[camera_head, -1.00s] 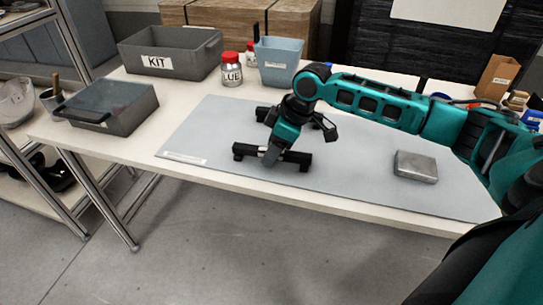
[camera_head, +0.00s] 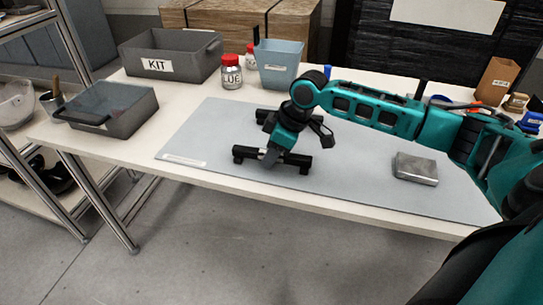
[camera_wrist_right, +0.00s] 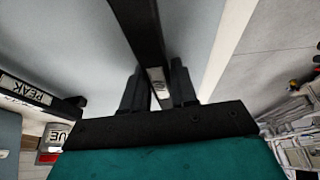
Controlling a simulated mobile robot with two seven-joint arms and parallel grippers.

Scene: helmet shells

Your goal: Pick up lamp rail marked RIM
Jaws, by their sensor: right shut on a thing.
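My right gripper (camera_head: 271,157) is shut on a black lamp rail (camera_head: 297,160) near the front edge of the grey mat. In the right wrist view, the two fingers (camera_wrist_right: 158,90) straddle this rail (camera_wrist_right: 146,30). Its small pale label between the fingers is too small and partly hidden to read. I cannot tell whether the rail is clear of the mat. A second black rail (camera_head: 263,115) lies behind, partly hidden by my arm; in the right wrist view a rail labelled PEAK (camera_wrist_right: 38,95) shows at left. My left gripper is not in view.
The grey mat (camera_head: 210,130) has free room left and right. A metal block (camera_head: 416,168) lies at its right. Behind are a blue bin (camera_head: 280,62), a red-capped jar (camera_head: 231,76) and a KIT crate (camera_head: 190,62). A grey tray (camera_head: 125,120) stands at left.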

